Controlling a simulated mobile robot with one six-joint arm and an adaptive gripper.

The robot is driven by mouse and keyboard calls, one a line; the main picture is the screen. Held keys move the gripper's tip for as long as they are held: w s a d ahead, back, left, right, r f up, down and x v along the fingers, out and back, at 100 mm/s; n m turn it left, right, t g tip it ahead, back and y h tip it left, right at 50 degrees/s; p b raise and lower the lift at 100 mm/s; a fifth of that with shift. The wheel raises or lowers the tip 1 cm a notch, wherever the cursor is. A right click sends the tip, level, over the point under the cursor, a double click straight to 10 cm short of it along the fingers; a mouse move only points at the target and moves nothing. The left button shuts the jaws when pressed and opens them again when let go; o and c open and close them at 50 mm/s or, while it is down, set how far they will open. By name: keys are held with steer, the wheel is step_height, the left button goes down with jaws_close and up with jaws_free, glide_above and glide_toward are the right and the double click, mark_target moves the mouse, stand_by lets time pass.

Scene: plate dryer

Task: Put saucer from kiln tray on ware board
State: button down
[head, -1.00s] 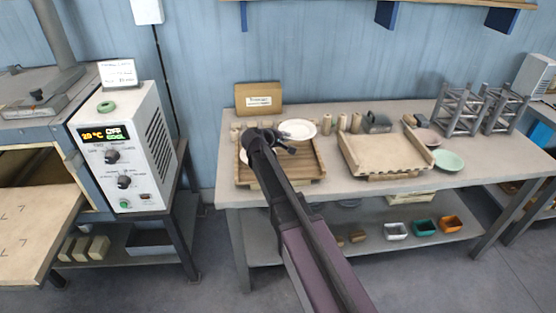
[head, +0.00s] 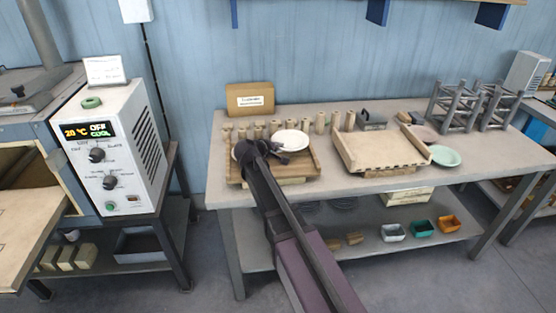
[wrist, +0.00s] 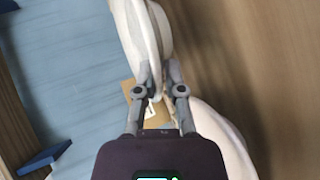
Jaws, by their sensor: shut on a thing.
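A round white saucer (head: 291,140) is at my gripper (head: 274,152), over the back part of a slatted wooden tray (head: 312,166) on the table. In the wrist view my gripper (wrist: 158,78) is shut on the rim of this saucer (wrist: 146,35), which is seen nearly edge-on. A second white dish (head: 237,149) shows on the left of the slatted tray, partly hidden by my arm; a white dish also shows at lower right in the wrist view (wrist: 222,140). I cannot tell whether the held saucer touches the tray.
Several small beige cylinders (head: 320,122) stand behind the slatted tray. A paler tray (head: 380,150), empty, lies to the right, with a green dish (head: 445,156) and metal racks (head: 455,105) beyond. A cardboard box (head: 250,100) stands at the back left.

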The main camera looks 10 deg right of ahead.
mark_target(278, 162)
stand_by(0.3)
steer(key=shift+f+b, duration=1.85)
steer(key=shift+b, duration=0.05)
steer(key=shift+f, duration=0.15)
steer(key=c, duration=1)
jaws_free()
steer(key=shift+s+a+r+p, duration=0.3)
steer(key=shift+s+r+p, duration=0.05)
steer(key=shift+r, duration=0.1)
steer(key=p+v, duration=0.4)
steer(key=v, duration=0.7)
steer(key=shift+f+p, duration=0.15)
steer(key=shift+p, duration=0.15)
